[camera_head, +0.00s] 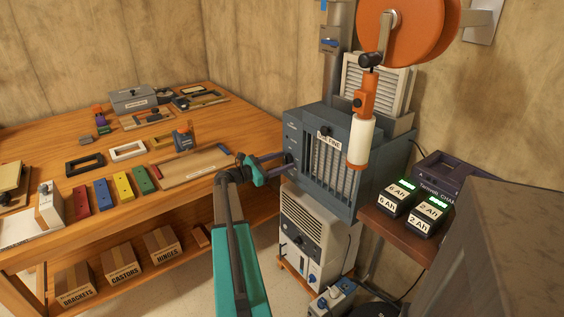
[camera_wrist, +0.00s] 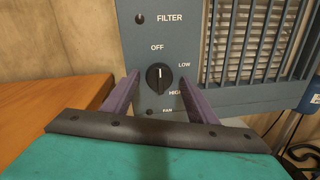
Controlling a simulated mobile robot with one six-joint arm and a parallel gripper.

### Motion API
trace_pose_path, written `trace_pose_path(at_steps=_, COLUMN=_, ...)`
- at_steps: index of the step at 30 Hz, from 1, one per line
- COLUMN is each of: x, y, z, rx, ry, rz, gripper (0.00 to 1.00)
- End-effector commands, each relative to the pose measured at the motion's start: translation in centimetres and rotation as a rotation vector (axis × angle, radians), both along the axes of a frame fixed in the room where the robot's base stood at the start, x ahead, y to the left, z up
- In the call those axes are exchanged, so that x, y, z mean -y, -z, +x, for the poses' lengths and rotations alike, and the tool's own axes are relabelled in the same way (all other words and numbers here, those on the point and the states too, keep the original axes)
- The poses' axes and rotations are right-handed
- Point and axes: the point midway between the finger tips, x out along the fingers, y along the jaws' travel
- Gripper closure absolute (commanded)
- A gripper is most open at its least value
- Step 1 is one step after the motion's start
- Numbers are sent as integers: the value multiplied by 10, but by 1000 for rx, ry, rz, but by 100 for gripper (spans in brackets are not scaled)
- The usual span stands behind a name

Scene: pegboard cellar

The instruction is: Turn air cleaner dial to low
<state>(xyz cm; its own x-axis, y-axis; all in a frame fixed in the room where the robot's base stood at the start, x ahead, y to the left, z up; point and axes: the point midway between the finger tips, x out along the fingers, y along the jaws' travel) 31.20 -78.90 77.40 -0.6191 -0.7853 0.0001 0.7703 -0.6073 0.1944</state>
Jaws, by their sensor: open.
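The air cleaner (camera_head: 349,192) is a blue-grey box with a slatted front, standing right of the workbench. In the wrist view its panel (camera_wrist: 157,32) reads FILTER, with OFF, LOW, HIGH and FAN below. The black dial (camera_wrist: 159,77) sits among these words, and its white mark points up toward OFF. My gripper (camera_wrist: 160,88) is open, with one purple finger on each side of the dial; I cannot tell whether they touch it. In the head view my gripper (camera_head: 284,162) is at the left edge of the air cleaner's front, and the dial is hidden there.
The wooden workbench (camera_head: 110,220) at the left holds coloured blocks, frames and a grey box. A white slatted unit (camera_head: 312,232) stands below the air cleaner. An orange reel (camera_head: 420,25) hangs above. A charger (camera_head: 452,172) and battery packs stand on a shelf at the right.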

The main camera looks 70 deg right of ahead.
Motion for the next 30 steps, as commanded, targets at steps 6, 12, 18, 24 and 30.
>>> trace_pose_path(at_steps=6, x=0, y=0, z=0, rx=0, ry=0, rz=0, gripper=47)
trace_pose_path(at_steps=12, x=0, y=0, z=-1, rx=0, ry=1, rz=0, gripper=74)
trace_pose_path(at_steps=18, x=4, y=0, z=0, rx=1, ry=1, rz=0, gripper=88)
trace_pose_path(at_steps=24, x=0, y=1, z=0, rx=17, ry=1, rz=-11, gripper=88)
trace_pose_path(at_steps=30, x=-2, y=2, z=0, rx=74, ry=3, rz=-46, gripper=88)
